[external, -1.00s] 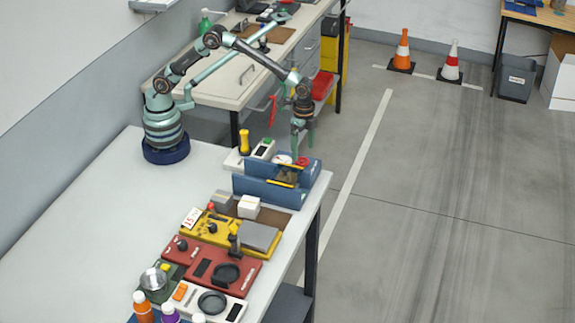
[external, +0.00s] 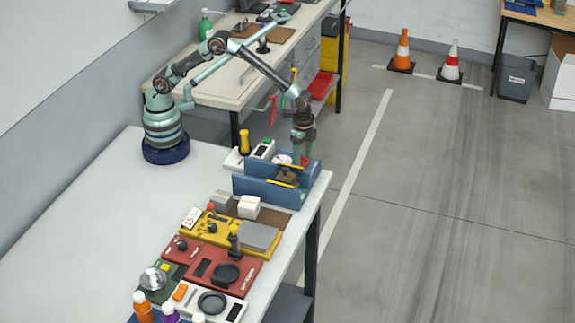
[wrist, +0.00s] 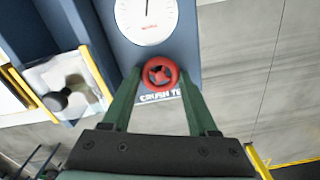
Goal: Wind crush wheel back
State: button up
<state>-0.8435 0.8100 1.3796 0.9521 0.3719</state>
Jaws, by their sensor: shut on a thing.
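The crush wheel (wrist: 160,73) is a small red handwheel on the blue tester, beside a white dial (wrist: 147,18). In the wrist view, my gripper (wrist: 160,76) has its two green fingers on either side of the wheel, shut on its rim. In the external view, my gripper (external: 302,158) points down at the right end of the blue tester (external: 262,190), and the fingers mostly hide the wheel. A label starting "CRUSH TE" (wrist: 158,99) lies just below the wheel.
A grey plate with a dark knob (wrist: 57,101) sits between yellow-edged parts to the left of the wheel. In the external view, yellow (external: 224,228) and red (external: 208,263) devices stand nearer the camera. The table's left side is clear.

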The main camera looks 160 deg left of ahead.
jog(key=shift+n, duration=0.3)
jog(key=n, duration=0.3)
jog(key=shift+n, duration=0.3)
jog(key=n, duration=0.3)
jog(key=shift+a+r+n, duration=0.1)
jog(key=shift+n, duration=0.2)
jog(key=n, duration=0.4)
jog(key=shift+s, duration=0.1)
jog(key=shift+n, duration=2.1)
jog(key=shift+a, duration=0.1)
jog(key=o, duration=1.4)
jog(key=shift+s, duration=0.1)
